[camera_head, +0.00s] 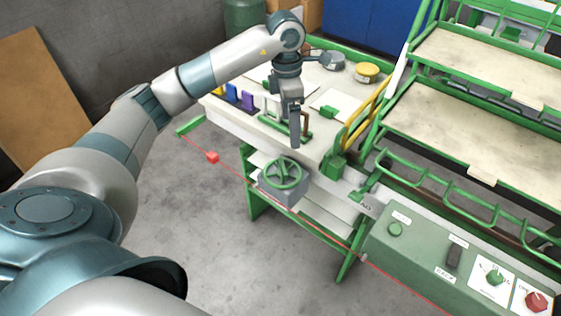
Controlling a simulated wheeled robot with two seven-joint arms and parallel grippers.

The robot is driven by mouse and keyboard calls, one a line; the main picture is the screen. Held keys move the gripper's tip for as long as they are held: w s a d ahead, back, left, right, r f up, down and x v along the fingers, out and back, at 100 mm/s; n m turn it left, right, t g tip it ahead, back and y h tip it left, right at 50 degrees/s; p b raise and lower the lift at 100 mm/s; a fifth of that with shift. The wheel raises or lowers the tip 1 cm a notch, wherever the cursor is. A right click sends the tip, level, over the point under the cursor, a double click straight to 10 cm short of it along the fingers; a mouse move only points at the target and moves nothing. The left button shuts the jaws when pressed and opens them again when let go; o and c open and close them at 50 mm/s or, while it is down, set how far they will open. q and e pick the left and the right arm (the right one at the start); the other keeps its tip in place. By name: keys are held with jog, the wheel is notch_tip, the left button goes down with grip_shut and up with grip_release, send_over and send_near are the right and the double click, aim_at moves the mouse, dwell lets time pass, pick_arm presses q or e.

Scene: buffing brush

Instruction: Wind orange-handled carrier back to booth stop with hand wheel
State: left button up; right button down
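The green hand wheel (283,172) sits on a grey box at the front edge of the bench. My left gripper (295,140) points down above and slightly right of the wheel, apart from it in the picture; its fingers overlap edge-on, so their opening is unclear. A brownish upright handle (307,124) on a green base shows just beside the fingers; I cannot tell whether it belongs to the orange-handled carrier. No clearly orange handle shows. My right gripper is out of view.
A green control box (415,250) with knobs and a red button is at lower right. A green rack (470,120) with shelves stands at right. Yellow rails (365,122) and small coloured items (233,94) are on the bench. The floor at left front is clear.

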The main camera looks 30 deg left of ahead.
pick_arm(q)
jog(key=shift+a+r+y, duration=0.2)
jog(key=shift+a+r, duration=0.05)
jog(key=shift+a, duration=0.35)
jog(key=shift+a+r+y, duration=0.2)
jog(key=shift+a, duration=0.4)
jog(key=shift+f, duration=0.15)
jog(key=p, duration=0.4)
send_near(282, 164)
notch_tip(282, 164, down, 8)
jog(key=shift+d+f, duration=0.1)
jog(key=shift+d, duration=0.05)
jog(key=shift+f, duration=0.35)
jog(key=c, duration=0.8)
jog(key=shift+c, duration=1.3)
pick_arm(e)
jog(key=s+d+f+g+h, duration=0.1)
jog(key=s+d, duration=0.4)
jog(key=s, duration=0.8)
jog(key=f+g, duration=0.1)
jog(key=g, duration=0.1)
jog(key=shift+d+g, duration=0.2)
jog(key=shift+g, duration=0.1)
